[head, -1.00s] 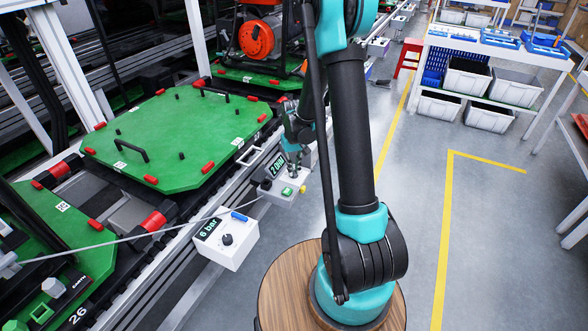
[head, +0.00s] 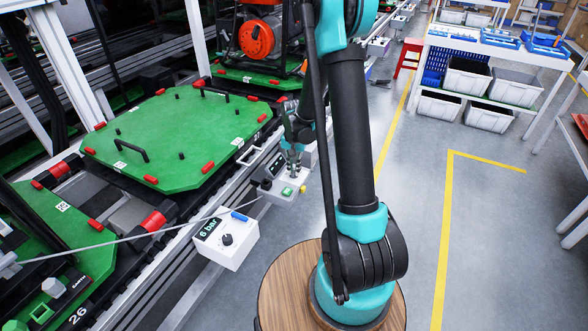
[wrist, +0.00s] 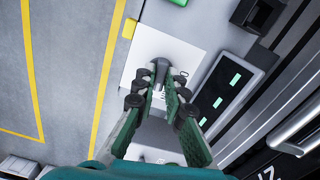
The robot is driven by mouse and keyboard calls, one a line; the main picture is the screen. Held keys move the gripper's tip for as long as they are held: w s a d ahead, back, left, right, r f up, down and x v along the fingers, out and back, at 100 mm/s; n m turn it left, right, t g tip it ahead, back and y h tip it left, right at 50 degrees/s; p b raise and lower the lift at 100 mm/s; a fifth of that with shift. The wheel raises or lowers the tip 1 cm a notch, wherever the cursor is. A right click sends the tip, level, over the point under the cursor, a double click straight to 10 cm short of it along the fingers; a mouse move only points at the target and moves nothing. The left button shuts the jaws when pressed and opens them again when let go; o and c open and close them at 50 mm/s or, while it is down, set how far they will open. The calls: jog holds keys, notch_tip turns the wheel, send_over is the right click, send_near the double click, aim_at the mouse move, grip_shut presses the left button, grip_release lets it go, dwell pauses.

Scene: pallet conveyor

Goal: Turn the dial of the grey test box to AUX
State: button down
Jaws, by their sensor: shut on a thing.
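The grey test box (head: 272,193) stands at the conveyor's edge, left of my arm. Its dark display (head: 274,166) shows green dashes, clear in the wrist view (wrist: 228,86). My gripper (head: 293,172) points down over the box. In the wrist view my gripper (wrist: 160,88) has both fingertips closed around the dial (wrist: 159,68), a small dark grey knob on the box's pale panel (wrist: 158,44). The fingers hide much of the dial and most of its markings; I cannot read AUX or the dial's setting. A green button (head: 287,191) sits on the box's near part.
A white box (head: 232,250) with a "6 bar" display and black knob is nearer, left of my arm. A cable crosses the conveyor toward the test box. A green pallet (head: 185,125) lies behind. Open floor lies right.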

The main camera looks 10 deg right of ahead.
jog(key=shift+m, duration=0.9)
jog(key=c, duration=1.6)
grip_release()
jog(key=shift+r, duration=0.1)
notch_tip(320, 180, up, 12)
jog(key=shift+f, duration=0.1)
